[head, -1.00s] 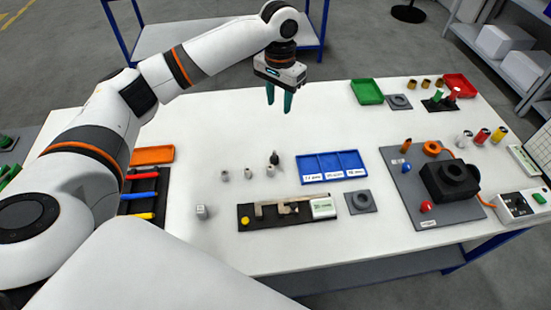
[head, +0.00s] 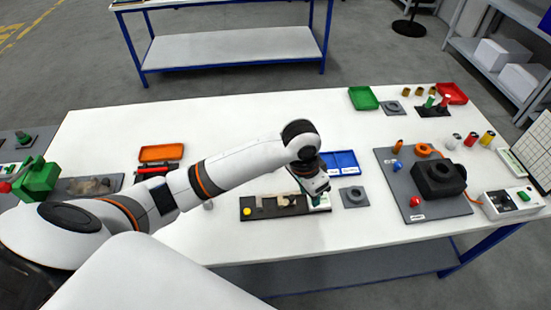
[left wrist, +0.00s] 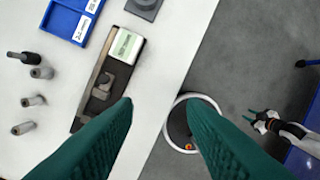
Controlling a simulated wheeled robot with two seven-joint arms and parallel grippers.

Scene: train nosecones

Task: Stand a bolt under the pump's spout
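My left gripper (head: 318,198) is over the table, above the right end of the black gauge board (head: 272,207); its fingertips are hard to make out there. In the left wrist view its teal fingers (left wrist: 160,105) are wide apart with nothing between them.
A blue tray (head: 345,160) and a grey ringed block (head: 353,196) are near the gauge board. A black device (head: 438,180) stands on a grey plate at right. A green device (head: 38,178) is at far left. The table's middle back is clear.

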